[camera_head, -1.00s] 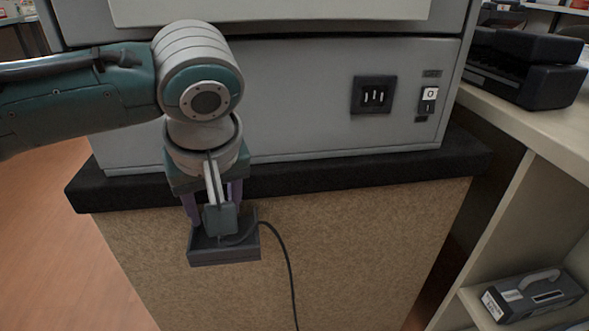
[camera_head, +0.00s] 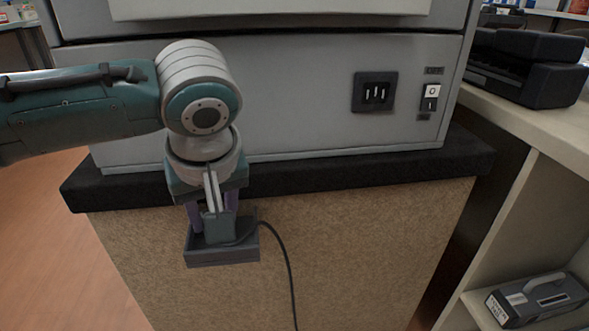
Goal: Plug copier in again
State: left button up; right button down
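The copier (camera_head: 290,115) stands on a black-edged tan cabinet. Its dark socket (camera_head: 375,92) with light slots is at the right of its lower front and is empty. My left gripper (camera_head: 213,222) points down at a dark grey open-topped holder (camera_head: 222,256) on the cabinet front. Its two purple fingers stand apart and reach into the holder. A black cord (camera_head: 287,255) comes out of the holder beside the gripper, arches right and hangs down. The plug is hidden by a grey-green block on my wrist and by the holder, so the grip cannot be seen. My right gripper is not in view.
A rocker switch (camera_head: 431,97) sits right of the socket. A black device (camera_head: 525,65) stands on the counter (camera_head: 530,130) at right. A grey toner cartridge (camera_head: 538,300) lies on the lower shelf. The space before the copier's right front is clear.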

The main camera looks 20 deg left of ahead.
pick_arm(q)
grip_shut()
jog(key=shift+s+d+r, duration=0.1)
jog(key=shift+d+r, duration=0.05)
jog(key=shift+r, duration=0.1)
jog(key=shift+p+v, duration=1)
jog(key=s+d+r+p, duration=0.5)
jog(key=s+d, duration=0.3)
jog(key=d, duration=0.1)
jog(key=shift+s+d+r, duration=0.25)
jog(key=shift+d+r, duration=0.05)
jog(key=shift+r, duration=0.05)
